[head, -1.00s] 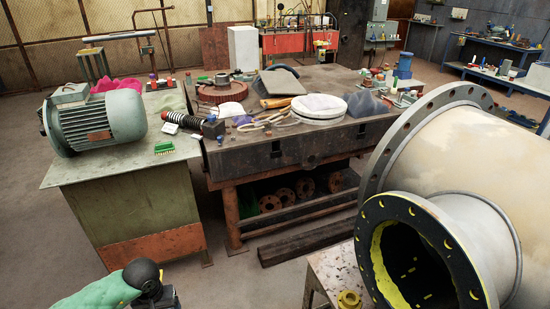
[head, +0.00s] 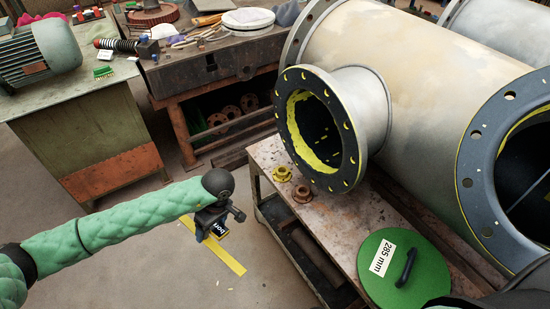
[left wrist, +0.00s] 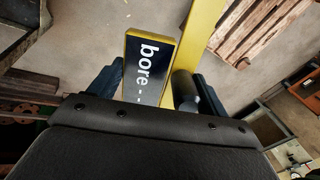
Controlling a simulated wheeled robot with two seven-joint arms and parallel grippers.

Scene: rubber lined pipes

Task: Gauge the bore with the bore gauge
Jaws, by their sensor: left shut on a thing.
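My left gripper (head: 216,224) is shut on the bore gauge (head: 219,231), out over open floor left of the pipe. In the left wrist view the gauge (left wrist: 150,68) is a yellow-edged dark block lettered "bore", between the fingers; its lower part is hidden. The rubber-lined pipe (head: 400,60) lies at the right. Its branch flange (head: 352,150) faces left, with a black lining and yellow patches inside the bore (head: 312,128). A larger flanged end (head: 475,165) opens at the right edge. The gauge is apart from both openings. My right gripper is not in view.
A rusty bench (head: 345,215) under the branch carries a yellow nut-like part (head: 282,174), a brown one (head: 302,194) and a green disc (head: 378,275) marked "285 mm" with a black handle. A yellow strip (head: 228,258) shows under the gripper. A motor (head: 40,55) stands on the left table.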

